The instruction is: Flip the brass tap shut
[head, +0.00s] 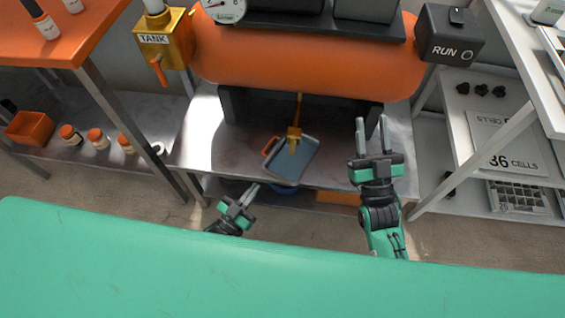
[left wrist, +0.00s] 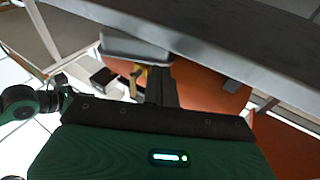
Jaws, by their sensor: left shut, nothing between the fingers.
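A brass tap (head: 294,134) hangs on a thin stem below the orange tank, over the shelf, with its lever pointing down. It also shows in the left wrist view (left wrist: 141,78), just left of my fingers and partly hidden. A blue-grey pan (head: 294,158) with an orange grip lies tilted beneath it. My left gripper (head: 252,190) is shut and empty, low in front of the shelf edge, left of the tap and apart from it in the head view. My right gripper (head: 371,135) is open and empty, right of the pan, fingers pointing away from me.
The orange tank (head: 300,65) spans the back. A brass block labelled TANK (head: 165,40) has an orange lever at its left. A RUN box (head: 450,38) is at right. The steel shelf's front edge (head: 330,187) lies close to both grippers. Bottles and an orange bin (head: 30,127) sit left.

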